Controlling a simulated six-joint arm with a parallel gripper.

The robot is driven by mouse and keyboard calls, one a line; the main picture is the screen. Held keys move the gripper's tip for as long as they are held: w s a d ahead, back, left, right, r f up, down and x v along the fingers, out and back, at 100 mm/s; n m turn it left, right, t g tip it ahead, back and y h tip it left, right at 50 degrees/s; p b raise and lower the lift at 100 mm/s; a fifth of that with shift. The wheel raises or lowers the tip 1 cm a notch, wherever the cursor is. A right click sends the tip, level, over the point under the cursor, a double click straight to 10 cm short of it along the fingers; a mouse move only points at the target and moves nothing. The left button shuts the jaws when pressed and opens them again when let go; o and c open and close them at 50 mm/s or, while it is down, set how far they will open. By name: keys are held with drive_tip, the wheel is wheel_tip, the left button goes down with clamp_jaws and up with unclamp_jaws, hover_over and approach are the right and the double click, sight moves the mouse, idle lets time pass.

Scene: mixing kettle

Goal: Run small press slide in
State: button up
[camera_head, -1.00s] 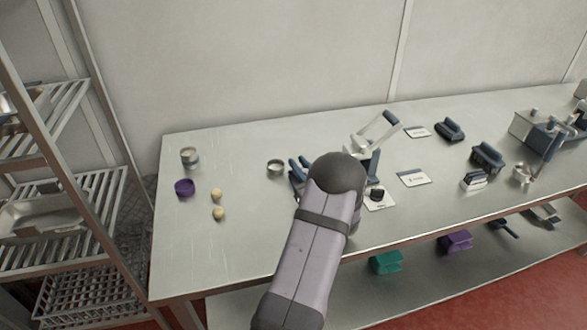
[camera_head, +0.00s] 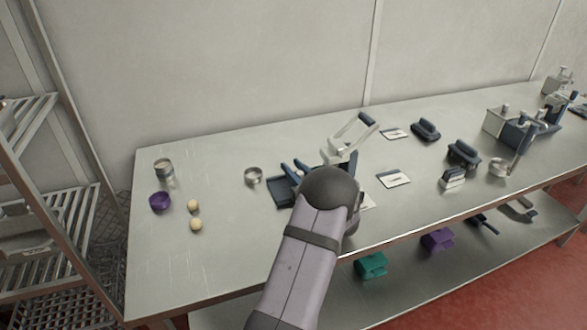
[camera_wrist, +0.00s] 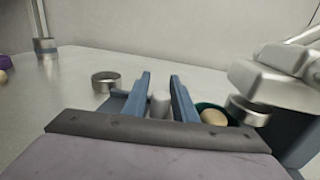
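The small press (camera_head: 341,150), with a pale raised handle frame, stands mid-table beside my gripper. In the wrist view its pale body (camera_wrist: 272,88) and metal cylinder (camera_wrist: 247,110) are at right. A pale dough ball (camera_wrist: 214,117) sits in a green cup (camera_wrist: 203,106) just left of the cylinder. My gripper (camera_wrist: 161,78) has its two blue fingers apart, with a grey upright knob (camera_wrist: 160,104) between them. I see small gaps beside the knob, so it does not look gripped. In the head view my arm hides much of the press base.
A metal ring (camera_head: 253,175) lies left of the press. White cards (camera_head: 394,178) and dark blue tools (camera_head: 463,153) lie to the right. The table's left-centre is mostly clear.

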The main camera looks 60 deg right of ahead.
drive_tip(key=shift+b+v, duration=0.8)
drive_tip(key=shift+v, duration=2.8)
